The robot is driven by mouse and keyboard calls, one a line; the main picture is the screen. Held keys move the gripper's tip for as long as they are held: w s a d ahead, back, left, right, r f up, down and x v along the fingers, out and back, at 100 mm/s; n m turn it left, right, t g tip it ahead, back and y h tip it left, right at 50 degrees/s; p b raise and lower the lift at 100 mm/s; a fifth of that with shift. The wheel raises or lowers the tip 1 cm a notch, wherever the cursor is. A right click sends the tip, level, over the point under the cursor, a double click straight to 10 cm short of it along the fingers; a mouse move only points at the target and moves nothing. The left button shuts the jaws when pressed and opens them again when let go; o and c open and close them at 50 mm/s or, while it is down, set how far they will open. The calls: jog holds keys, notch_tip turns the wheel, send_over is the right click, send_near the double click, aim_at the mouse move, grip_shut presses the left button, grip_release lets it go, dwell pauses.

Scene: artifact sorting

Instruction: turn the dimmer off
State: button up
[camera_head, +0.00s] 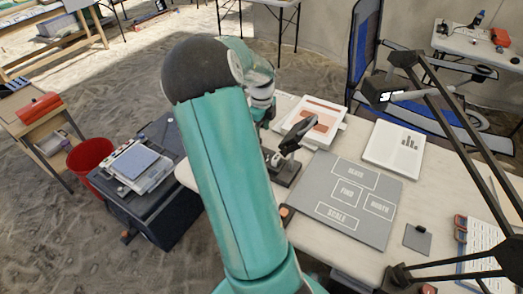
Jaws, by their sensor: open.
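My teal arm rises through the middle of the view and bends over at a dark round joint. Beyond it, my gripper (265,112) shows only in part above the back left of the white worktable (405,262); its fingertips are mostly hidden by my arm, and I see nothing held. A black jointed lamp (440,85) reaches over the table's right side, with its lit head (385,92) at the back and its base (398,274) at the front right. I cannot make out for certain which part is the dimmer. A small dark grey pad (417,240) lies near the lamp base.
A black device (285,172) with a tilted top stands beside my arm. A red bucket (91,156) and dark case (155,208) are left; a blue chair (362,50) is behind.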

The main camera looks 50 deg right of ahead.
notch_tip(320, 180, down, 11)
jog(key=shift+r, duration=0.1)
dwell(0.3)
jog(key=c, duration=1)
